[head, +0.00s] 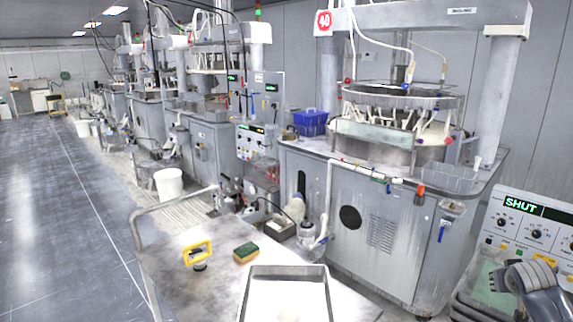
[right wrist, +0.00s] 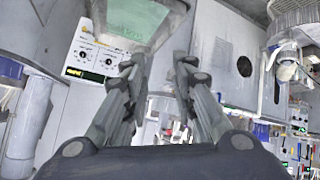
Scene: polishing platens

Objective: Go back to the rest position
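My right gripper (head: 535,278) shows at the lower right edge of the head view, in front of the control panel with the "SHUT" display (head: 522,205). In the right wrist view its two dark fingers (right wrist: 158,68) stand apart with an empty gap between them. Nothing is held there. The control panel (right wrist: 97,56) also shows at the left of the right wrist view, beyond the fingers. My left gripper is in neither view.
A cart (head: 190,232) stands in front, bearing a yellow-handled tool (head: 198,250), a green and yellow sponge (head: 246,252) and a metal tray (head: 286,270). The polishing machine (head: 385,235) stands behind, with a blue basket (head: 310,122). Open floor (head: 65,220) lies left.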

